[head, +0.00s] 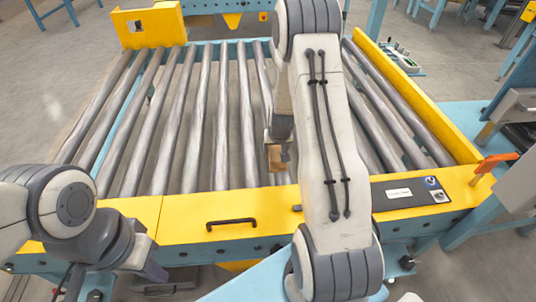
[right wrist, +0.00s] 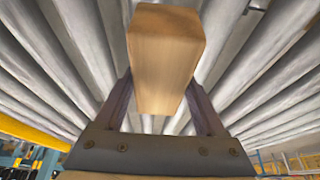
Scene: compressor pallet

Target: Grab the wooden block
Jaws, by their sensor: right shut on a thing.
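The wooden block (right wrist: 166,58) is a light brown rectangular piece, large in the right wrist view. My right gripper (right wrist: 160,95) is shut on it, with one dark finger on each side. In the head view the block (head: 276,158) shows as a small brown patch below my right arm, over the rollers near the front yellow rail. My right arm hides part of the gripper there. I cannot tell whether the block touches the rollers. My left gripper (head: 148,268) is at the lower left, in front of the conveyor; its fingers are too unclear to judge.
A roller conveyor (head: 180,120) with grey metal rollers fills the middle. Yellow rails (head: 180,218) edge its front and right sides. A black handle (head: 231,223) and a dark control panel (head: 410,193) sit on the front rail. An orange lever (head: 495,162) stands at the right.

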